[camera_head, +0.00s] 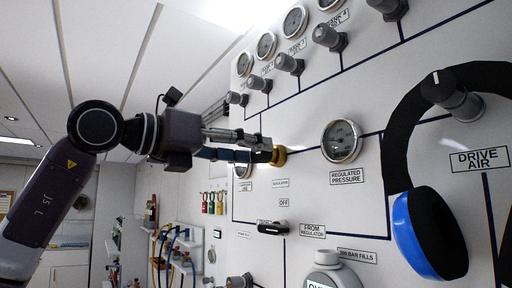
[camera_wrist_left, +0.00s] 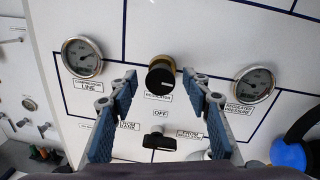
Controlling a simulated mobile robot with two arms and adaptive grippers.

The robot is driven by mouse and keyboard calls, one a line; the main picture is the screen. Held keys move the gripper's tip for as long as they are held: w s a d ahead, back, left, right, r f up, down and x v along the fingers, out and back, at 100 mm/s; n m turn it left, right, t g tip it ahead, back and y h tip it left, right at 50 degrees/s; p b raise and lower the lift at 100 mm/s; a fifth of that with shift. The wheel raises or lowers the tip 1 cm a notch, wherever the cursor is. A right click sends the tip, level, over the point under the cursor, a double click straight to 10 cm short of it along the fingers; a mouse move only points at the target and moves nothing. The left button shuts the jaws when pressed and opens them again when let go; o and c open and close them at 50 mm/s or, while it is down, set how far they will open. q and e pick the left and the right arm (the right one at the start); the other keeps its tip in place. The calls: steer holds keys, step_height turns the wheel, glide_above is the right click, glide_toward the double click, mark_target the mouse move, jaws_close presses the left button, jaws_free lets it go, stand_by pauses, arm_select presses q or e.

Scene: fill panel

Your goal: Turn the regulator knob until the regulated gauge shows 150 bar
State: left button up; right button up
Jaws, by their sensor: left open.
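The regulator knob is black with a brass-coloured base and sticks out of the white panel. It shows in the left wrist view (camera_wrist_left: 161,75) and partly behind my fingers in the head view (camera_head: 280,156). My left gripper (camera_head: 264,150) is open in front of the knob. In the left wrist view its blue-padded fingers (camera_wrist_left: 160,88) stand apart to the left and right of the knob's lower side, with no clear contact visible. The regulated pressure gauge (camera_head: 341,141) is right of the knob; it also shows in the left wrist view (camera_wrist_left: 254,84). Its reading is too small to tell.
Blue-and-black ear defenders (camera_head: 430,232) hang over the drive air knob (camera_head: 452,97) at right. A black valve handle (camera_head: 272,228) lies below the regulator. The compressor line gauge (camera_wrist_left: 82,56) is left of it. Several grey knobs (camera_head: 289,65) stick out above.

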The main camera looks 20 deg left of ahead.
arm_select(q)
steer(key=shift+x, duration=1.1)
steer(key=shift+c, duration=0.2)
steer(key=c, duration=1.1)
